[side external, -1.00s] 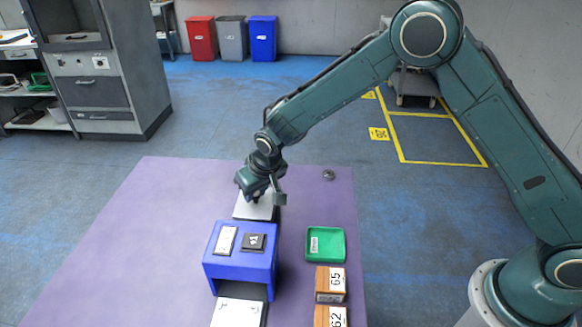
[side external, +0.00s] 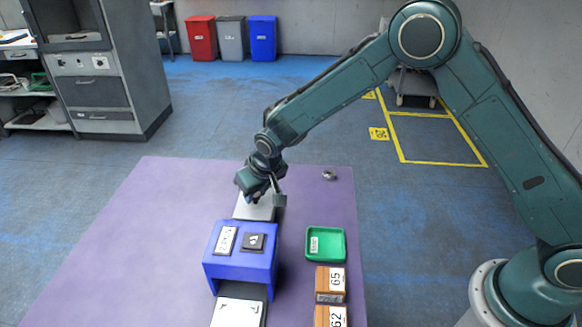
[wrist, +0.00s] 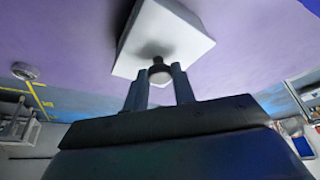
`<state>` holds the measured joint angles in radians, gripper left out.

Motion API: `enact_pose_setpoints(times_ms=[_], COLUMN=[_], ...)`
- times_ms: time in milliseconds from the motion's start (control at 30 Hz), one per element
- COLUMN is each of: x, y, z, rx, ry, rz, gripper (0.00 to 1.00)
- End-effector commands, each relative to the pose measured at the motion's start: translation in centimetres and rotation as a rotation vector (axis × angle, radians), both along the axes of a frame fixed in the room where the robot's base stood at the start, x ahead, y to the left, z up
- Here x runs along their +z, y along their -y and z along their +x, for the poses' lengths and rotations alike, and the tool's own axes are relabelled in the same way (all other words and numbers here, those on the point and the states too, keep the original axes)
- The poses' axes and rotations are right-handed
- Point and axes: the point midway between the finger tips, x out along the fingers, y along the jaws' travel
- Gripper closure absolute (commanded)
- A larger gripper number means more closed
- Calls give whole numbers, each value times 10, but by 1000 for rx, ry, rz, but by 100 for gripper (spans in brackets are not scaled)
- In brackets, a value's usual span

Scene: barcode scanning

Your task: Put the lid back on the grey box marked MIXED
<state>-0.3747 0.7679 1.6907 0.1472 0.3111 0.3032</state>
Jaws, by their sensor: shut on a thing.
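My gripper (wrist: 159,77) is shut on a dark round knob (wrist: 159,67) with a pale end, seen between its fingertips in the wrist view. Beyond the knob lies a pale square-edged slab (wrist: 172,37); I cannot tell whether it is the lid or the pale track top. In the side view my gripper (side external: 259,195) is low over the pale surface (side external: 254,210) behind the blue arch, and the knob is hidden there. No marking MIXED can be read, and I cannot pick out the grey box.
The blue arch (side external: 240,265) spans the pale track (side external: 237,314) close in front of my gripper. A green tray (side external: 325,232) and brown numbered boxes (side external: 330,272) stand to the right. A small grey disc (side external: 329,175) lies behind them. The purple table (side external: 150,240) is clear on the left.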

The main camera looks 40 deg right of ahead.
Motion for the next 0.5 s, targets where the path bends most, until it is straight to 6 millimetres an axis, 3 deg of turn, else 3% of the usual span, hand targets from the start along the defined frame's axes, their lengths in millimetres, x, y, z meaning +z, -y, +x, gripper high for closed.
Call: enact_pose_setpoints(times_ms=[367,400,500], x=[0,0,0], y=[0,0,0], z=[0,0,0], rx=[0,0,0], ry=[1,0,0], rz=[0,0,0], gripper=[97,66,49])
